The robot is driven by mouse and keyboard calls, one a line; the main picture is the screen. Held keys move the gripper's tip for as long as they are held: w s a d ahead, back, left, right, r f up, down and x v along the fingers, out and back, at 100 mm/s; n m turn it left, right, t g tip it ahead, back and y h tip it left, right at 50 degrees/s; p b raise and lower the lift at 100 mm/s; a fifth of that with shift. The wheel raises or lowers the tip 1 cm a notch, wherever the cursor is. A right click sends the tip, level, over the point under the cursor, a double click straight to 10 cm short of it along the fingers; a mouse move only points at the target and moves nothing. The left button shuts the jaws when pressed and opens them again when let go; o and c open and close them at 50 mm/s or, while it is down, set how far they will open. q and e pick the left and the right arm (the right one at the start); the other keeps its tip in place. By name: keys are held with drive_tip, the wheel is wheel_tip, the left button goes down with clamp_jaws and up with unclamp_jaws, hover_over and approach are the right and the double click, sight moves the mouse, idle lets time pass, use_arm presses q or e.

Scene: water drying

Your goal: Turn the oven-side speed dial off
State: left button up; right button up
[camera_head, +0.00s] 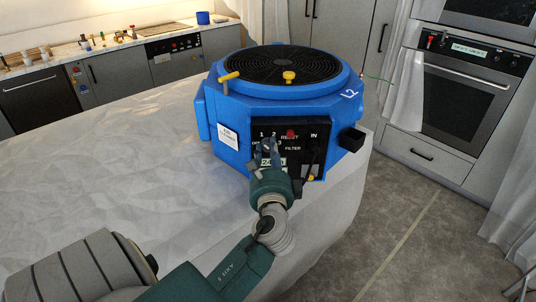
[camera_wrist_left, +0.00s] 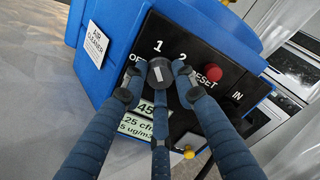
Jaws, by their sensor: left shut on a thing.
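A blue air cleaner (camera_head: 228,142) stands on a cloth-covered surface. Its black front panel (camera_wrist_left: 209,54) carries the labels 1, 2, OFF, RESET and IN. The dark round speed dial (camera_wrist_left: 160,71) with a white mark sits below the 1 and 2; the position it points to is hard to tell. My left gripper (camera_head: 268,149) is at the panel. In the left wrist view its fingers (camera_wrist_left: 158,80) are closed around the dial, and they cover part of its edge and the nearby labels. In the head view the gripper hides most of the dial. My right gripper is not in view.
A red reset button (camera_wrist_left: 213,72) is just right of the dial. A yellow knob (camera_head: 289,77) and a yellow handle (camera_head: 229,76) are on top of the cleaner. An oven (camera_head: 463,90) stands at the right. The covered surface (camera_head: 90,180) left of the cleaner is clear.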

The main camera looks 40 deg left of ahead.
use_arm(q)
drive_tip(key=n+b, duration=0.1)
drive_tip(key=n, duration=0.2)
drive_tip(key=n+b, duration=0.1)
drive_tip(key=n, duration=0.1)
drive_tip(key=shift+d+f+b, duration=0.1)
drive_tip(key=shift+f+b, duration=0.15)
drive_tip(key=shift+b, duration=0.1)
drive_tip(key=shift+c, duration=0.2)
drive_tip(key=n+b, duration=0.1)
drive_tip(key=n, duration=0.2)
drive_tip(key=shift+r, duration=0.15)
drive_tip(key=shift+n, duration=0.4)
drive_tip(key=shift+r, duration=0.1)
drive_tip(key=o, duration=1.2)
drive_tip(key=shift+w, duration=0.15)
drive_tip(key=shift+d, duration=0.1)
wheel_tip(320, 180, up, 10)
